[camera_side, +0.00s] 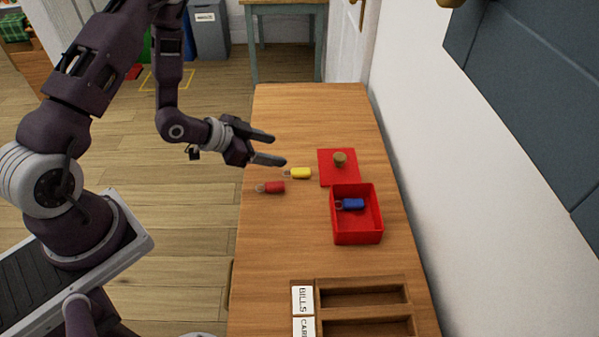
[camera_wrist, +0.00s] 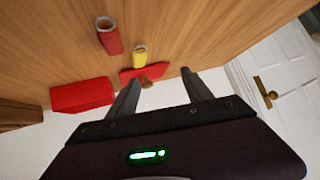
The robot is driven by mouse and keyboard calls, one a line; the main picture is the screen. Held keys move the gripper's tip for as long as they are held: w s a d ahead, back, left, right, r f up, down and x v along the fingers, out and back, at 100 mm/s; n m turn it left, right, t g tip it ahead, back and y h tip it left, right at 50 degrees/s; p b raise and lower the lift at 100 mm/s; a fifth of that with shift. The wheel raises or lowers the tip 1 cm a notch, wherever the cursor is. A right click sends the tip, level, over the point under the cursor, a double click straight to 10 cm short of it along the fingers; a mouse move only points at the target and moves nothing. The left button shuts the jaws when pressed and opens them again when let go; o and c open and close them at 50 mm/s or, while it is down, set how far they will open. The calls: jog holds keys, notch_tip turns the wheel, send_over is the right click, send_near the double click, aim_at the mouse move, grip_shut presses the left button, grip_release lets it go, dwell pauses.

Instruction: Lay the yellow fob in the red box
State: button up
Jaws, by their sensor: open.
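The yellow fob (camera_side: 301,173) lies on the wooden table, its ring to the left. In the wrist view the yellow fob (camera_wrist: 140,60) lies ahead of my fingers. The red box (camera_side: 357,240) stands open on the table, right of and nearer than the yellow fob. A blue fob (camera_side: 352,204) is inside it. In the wrist view the red box (camera_wrist: 83,95) is at the left, its inside hidden. My gripper (camera_side: 277,149) is open and empty, above the table and to the left of the yellow fob. It also shows in the wrist view (camera_wrist: 163,88).
A red fob (camera_side: 273,187) lies just left of the yellow one. A red lid (camera_side: 336,178) with a brown knob (camera_side: 340,159) lies flat behind the box. A wooden tray (camera_side: 362,283) with labelled slots is at the near end. A white wall borders the table's right side.

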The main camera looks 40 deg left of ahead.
aim_at(296, 171)
jog(key=shift+n+t+h, duration=0.4)
jog(key=shift+t+h, duration=0.3)
jog(key=shift+h, duration=0.1)
jog(key=s+f, duration=0.1)
jog(key=s+d+f, duration=0.1)
jog(key=f, duration=0.1)
jog(key=shift+s+d+f, duration=0.3)
jog(key=shift+s+d, duration=0.1)
jog(key=x, duration=0.7)
jog(key=shift+w+r, duration=0.1)
jog(key=shift+r, duration=0.05)
grip_shut()
